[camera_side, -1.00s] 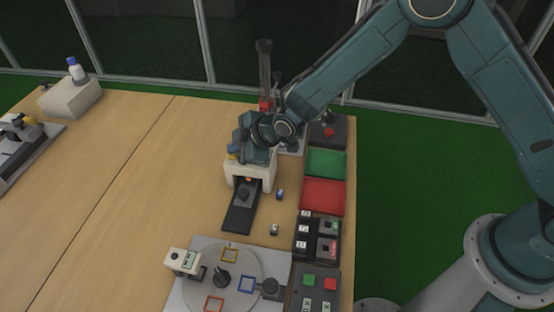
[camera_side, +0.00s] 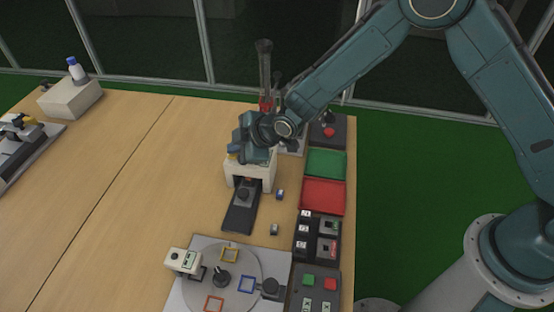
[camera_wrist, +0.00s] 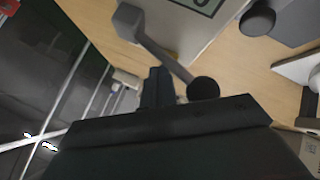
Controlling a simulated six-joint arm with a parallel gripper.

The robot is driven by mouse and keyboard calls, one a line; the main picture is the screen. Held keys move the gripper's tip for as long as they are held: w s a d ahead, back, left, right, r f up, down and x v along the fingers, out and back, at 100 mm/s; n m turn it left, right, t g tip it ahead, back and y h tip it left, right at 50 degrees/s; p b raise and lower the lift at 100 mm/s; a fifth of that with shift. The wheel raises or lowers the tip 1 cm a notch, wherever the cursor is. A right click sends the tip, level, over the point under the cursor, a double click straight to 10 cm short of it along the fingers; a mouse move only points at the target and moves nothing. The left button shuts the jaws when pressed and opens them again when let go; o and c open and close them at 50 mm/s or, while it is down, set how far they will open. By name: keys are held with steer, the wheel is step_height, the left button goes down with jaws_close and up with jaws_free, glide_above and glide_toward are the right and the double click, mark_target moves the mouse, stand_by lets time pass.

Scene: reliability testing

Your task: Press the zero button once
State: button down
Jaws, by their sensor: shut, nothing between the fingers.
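My gripper (camera_side: 240,150) is over the top of a white housing (camera_side: 265,172) with a dark slide running out of its front. In the wrist view its dark fingers (camera_wrist: 158,85) are together with nothing between them. A small blue part (camera_side: 232,149) shows at the housing's top left, beside the gripper; I cannot tell whether it is the zero button. No label reading zero is legible. The wrist view shows a grey lever with a black ball knob (camera_wrist: 203,90) close by the fingers, and part of a display (camera_wrist: 203,5) at the top edge.
Green (camera_side: 326,162) and red (camera_side: 322,196) trays lie right of the housing. Dark control boxes (camera_side: 318,238) stand below them. A round turntable plate (camera_side: 200,255) is at the front. A tall post (camera_side: 264,65) rises behind the gripper. The table's left middle is clear.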

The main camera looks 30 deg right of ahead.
steer(key=shift+r, duration=0.6)
steer(key=shift+r, duration=0.1)
step_height(320, 180, up, 5)
steer(key=shift+f, duration=0.1)
stand_by(0.6)
stand_by(0.6)
